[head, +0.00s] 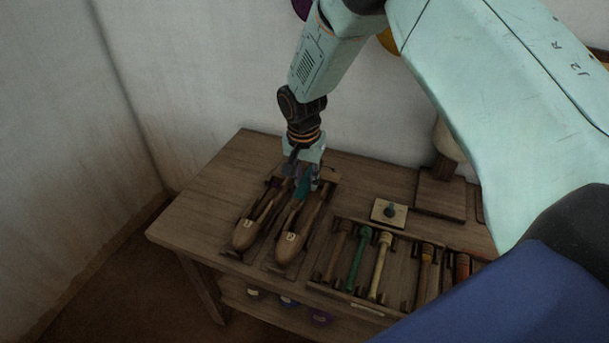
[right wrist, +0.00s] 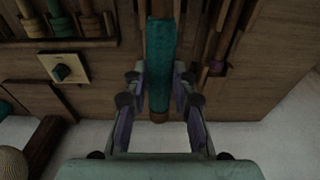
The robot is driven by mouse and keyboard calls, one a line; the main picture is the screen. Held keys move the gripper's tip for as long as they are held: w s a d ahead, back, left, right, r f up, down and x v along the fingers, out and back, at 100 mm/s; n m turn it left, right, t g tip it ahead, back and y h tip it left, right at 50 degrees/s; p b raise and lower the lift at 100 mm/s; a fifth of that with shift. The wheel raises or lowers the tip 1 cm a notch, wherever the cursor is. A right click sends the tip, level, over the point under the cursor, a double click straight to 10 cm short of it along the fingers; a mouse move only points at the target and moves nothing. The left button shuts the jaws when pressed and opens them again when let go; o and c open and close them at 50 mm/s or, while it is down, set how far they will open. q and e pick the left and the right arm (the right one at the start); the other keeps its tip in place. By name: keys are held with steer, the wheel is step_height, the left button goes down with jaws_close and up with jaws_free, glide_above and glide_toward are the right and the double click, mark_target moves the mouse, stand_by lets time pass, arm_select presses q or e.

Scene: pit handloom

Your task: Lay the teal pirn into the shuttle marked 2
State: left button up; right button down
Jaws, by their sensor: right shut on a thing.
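The teal pirn (head: 303,187) is in my right gripper (head: 303,171), which is shut on it near the far end of the shuttles. In the right wrist view the teal pirn (right wrist: 160,65) runs lengthwise between the fingers (right wrist: 158,88). Two wooden shuttles lie side by side, a left one (head: 245,236) and a right one (head: 288,249) whose small mark looks like a 2. The pirn is over the far part of the right shuttle, lined up with it. I cannot tell whether it touches the shuttle. My left gripper is not in view.
A rack (head: 343,292) to the right holds several pirns, among them a green one (head: 358,259) and a cream one (head: 380,265). A pale plate with a dark knob (head: 389,212) lies behind it. The table (head: 205,200) is bare left of the shuttles.

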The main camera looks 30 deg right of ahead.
steer(key=shift+s+d+f+b, duration=0.1)
steer(key=shift+d+f+b, duration=0.05)
steer(key=shift+f+b, duration=0.4)
steer(key=shift+d+f+b, duration=0.1)
steer(key=shift+f+b, duration=0.25)
steer(key=shift+f, duration=0.25)
step_height(320, 180, down, 3)
steer(key=shift+a+r+b, duration=0.1)
steer(key=shift+a+b, duration=0.05)
steer(key=shift+b, duration=1.1)
steer(key=shift+f+b, duration=0.3)
steer(key=shift+f, duration=0.8)
steer(key=c, duration=1)
jaws_free()
